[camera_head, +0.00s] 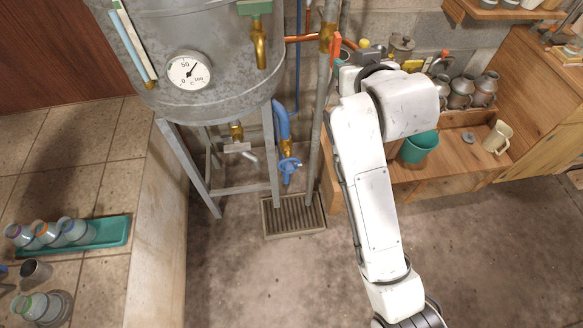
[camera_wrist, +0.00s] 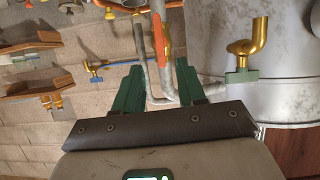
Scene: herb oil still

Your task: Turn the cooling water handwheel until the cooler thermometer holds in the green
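A blue handwheel (camera_head: 288,165) sits on a brass valve below a blue pipe, under the right side of the metal tank, in the head view. A round dial thermometer (camera_head: 188,71) is on the tank's front, marked 0 and 50; its needle points to the upper right. I cannot tell whether it is the cooler's, or make out a green band. My gripper (camera_wrist: 156,86) shows two green fingers apart, with grey pipes and an orange piece (camera_wrist: 163,36) seen past them. Nothing is clearly held. In the head view, my arm hides the fingers.
A brass tap (camera_wrist: 246,48) with a green handle is on the tank (camera_head: 220,100). Metal legs and upright pipes stand close to the handwheel. A floor drain grate (camera_head: 293,226) lies below. A wooden shelf (camera_head: 440,185) with a teal bucket (camera_head: 418,147) is right. The front floor is clear.

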